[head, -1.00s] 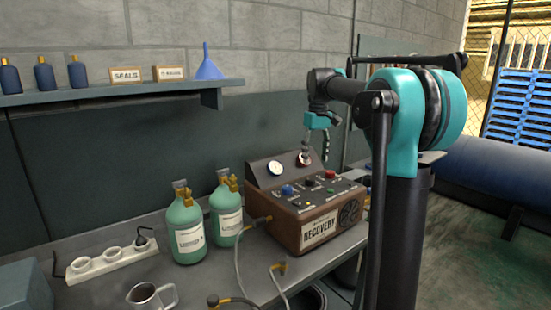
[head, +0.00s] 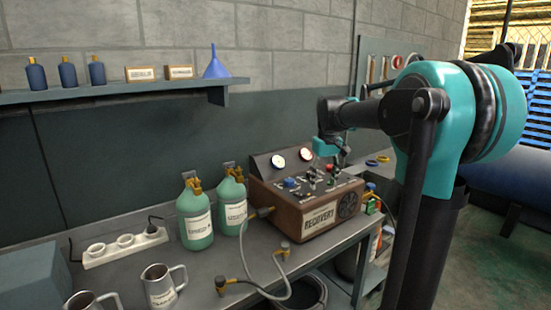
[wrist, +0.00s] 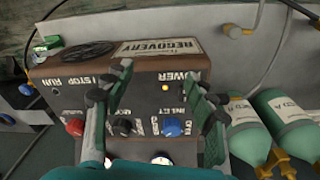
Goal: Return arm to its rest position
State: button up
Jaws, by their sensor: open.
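My gripper (head: 325,176) hangs over the control panel of the brown recovery machine (head: 305,222) in the head view. In the wrist view my gripper (wrist: 158,105) has its two dark fingers spread apart with nothing between them. The machine's panel (wrist: 143,100) shows upside down behind them, with a red knob (wrist: 75,127), a black knob (wrist: 122,127), a blue knob (wrist: 171,127) and a lit orange lamp near the POWER label (wrist: 165,87). I cannot tell from these views whether a fingertip touches the panel.
Two green gas bottles (head: 195,220) stand left of the machine. Hoses (head: 272,270), metal mugs (head: 160,287) and a white power strip (head: 125,245) are on the bench. A shelf (head: 130,93) holds bottles, labelled boxes and a blue funnel. A tool board (head: 378,75) is behind my arm.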

jog(key=s+d+f+m+t, duration=0.2)
jog(key=s+f+m+t, duration=0.1)
jog(key=s+f, duration=2)
jog(key=shift+s+d+f+m, duration=0.25)
jog(key=shift+s+d+m, duration=0.15)
jog(key=shift+s, duration=0.8)
jog(key=shift+c, duration=0.5)
